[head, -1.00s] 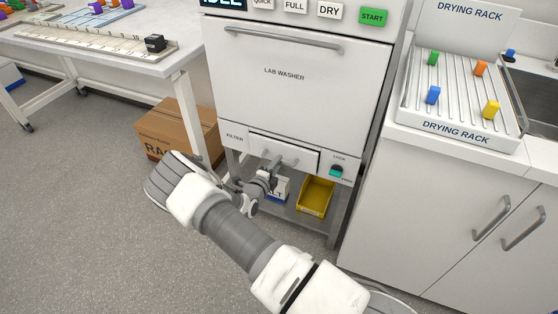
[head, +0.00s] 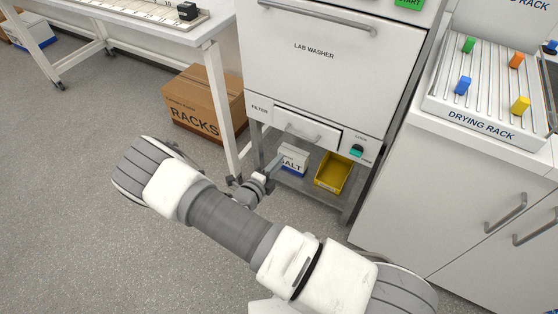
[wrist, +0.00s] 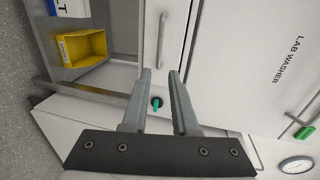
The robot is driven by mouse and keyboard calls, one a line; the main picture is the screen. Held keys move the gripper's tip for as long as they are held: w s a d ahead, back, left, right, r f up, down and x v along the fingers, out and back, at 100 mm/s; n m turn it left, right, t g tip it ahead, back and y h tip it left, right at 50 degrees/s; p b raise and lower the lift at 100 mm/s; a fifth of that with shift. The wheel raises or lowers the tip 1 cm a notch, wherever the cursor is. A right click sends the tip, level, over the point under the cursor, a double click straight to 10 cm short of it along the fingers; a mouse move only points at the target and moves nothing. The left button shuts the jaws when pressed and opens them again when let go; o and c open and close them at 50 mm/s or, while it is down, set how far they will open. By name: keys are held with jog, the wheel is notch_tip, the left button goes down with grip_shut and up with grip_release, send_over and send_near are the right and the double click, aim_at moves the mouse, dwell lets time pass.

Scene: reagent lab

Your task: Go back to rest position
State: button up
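My gripper (wrist: 159,76) is open and empty in the wrist view, its two fingers apart with a clear gap. In the head view my gripper (head: 266,172) is small, low in front of the lab washer (head: 330,75) and apart from the filter drawer (head: 307,130). The drawer's handle (wrist: 163,40) shows beyond the fingertips in the wrist view. The teal lock knob (wrist: 156,103) shows between the fingers there, and it is right of the drawer in the head view (head: 356,151). The drawer seems to stand slightly proud of the washer front.
Under the washer, a salt box (head: 293,158) and a yellow bin (head: 333,172) sit on a shelf. A cardboard racks box (head: 203,103) is on the floor at left, by a table leg. The drying rack (head: 485,95) is on the right counter. Floor at lower left is clear.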

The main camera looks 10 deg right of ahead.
dwell(0.3)
jog(key=s+d+r+m+g+y, duration=0.1)
jog(key=s+d+r+m+g, duration=0.25)
jog(key=r+m, duration=0.5)
jog(key=s+d+r+m+g, duration=0.3)
jog(key=s+r+m+g, duration=0.1)
jog(key=r+m, duration=0.5)
jog(key=s+d+r+m+g+y, duration=0.1)
jog(key=s+d+r+m+g, duration=0.3)
jog(key=r+m, duration=0.5)
jog(key=s+a+r+m+t+y, duration=0.2)
jog(key=s+r+m+t+y, duration=0.15)
jog(key=s+r+m, duration=0.5)
jog(key=s+a+r+m+t+y, duration=0.2)
jog(key=s+r+m+y, duration=0.3)
jog(key=m, duration=0.7)
notch_tip(320, 180, up, 14)
jog(key=s+p, duration=0.1)
jog(key=p, duration=1.4)
jog(key=shift+n+g+h, duration=0.3)
jog(key=shift+h, duration=0.15)
jog(key=shift+d, duration=0.1)
